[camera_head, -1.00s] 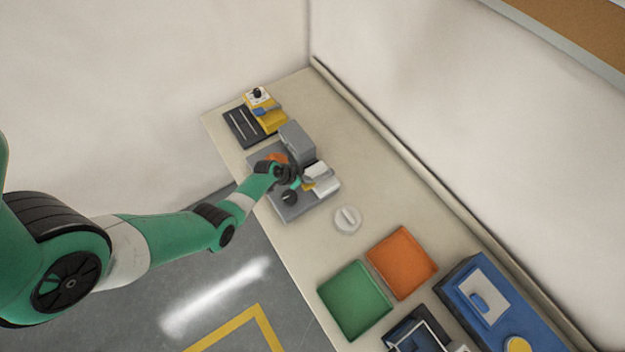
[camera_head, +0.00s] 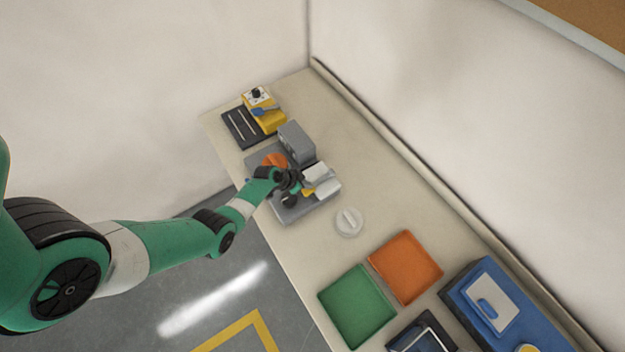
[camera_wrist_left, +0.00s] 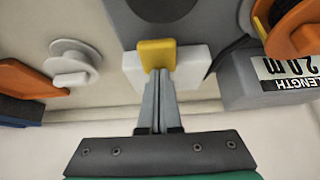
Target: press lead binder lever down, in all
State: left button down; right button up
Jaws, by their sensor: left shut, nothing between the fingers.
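A small yellow lever tab (camera_wrist_left: 156,53) sits against a white block (camera_wrist_left: 190,66) in the left wrist view. In the head view the yellow tab (camera_head: 309,191) shows on the grey machine (camera_head: 305,212), beside the white part (camera_head: 328,187). My left gripper (camera_wrist_left: 158,76) is shut and empty. Its fingertips overlap the tab's near edge in the wrist view; I cannot tell whether they press on it. In the head view the left gripper (camera_head: 296,184) is over the machine and partly hides it. My right gripper is in neither view.
An orange spool (camera_wrist_left: 296,30) and a grey housing (camera_wrist_left: 270,88) labelled LENGTH 2.0 m are close on the right. A round white knobbed disc (camera_head: 349,221), green tray (camera_head: 357,307) and orange tray (camera_head: 406,267) lie farther along the bench. A yellow device (camera_head: 270,121) stands at the far end.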

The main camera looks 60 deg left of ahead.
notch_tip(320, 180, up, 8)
jog(key=p, duration=0.8)
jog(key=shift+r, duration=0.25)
dwell(0.4)
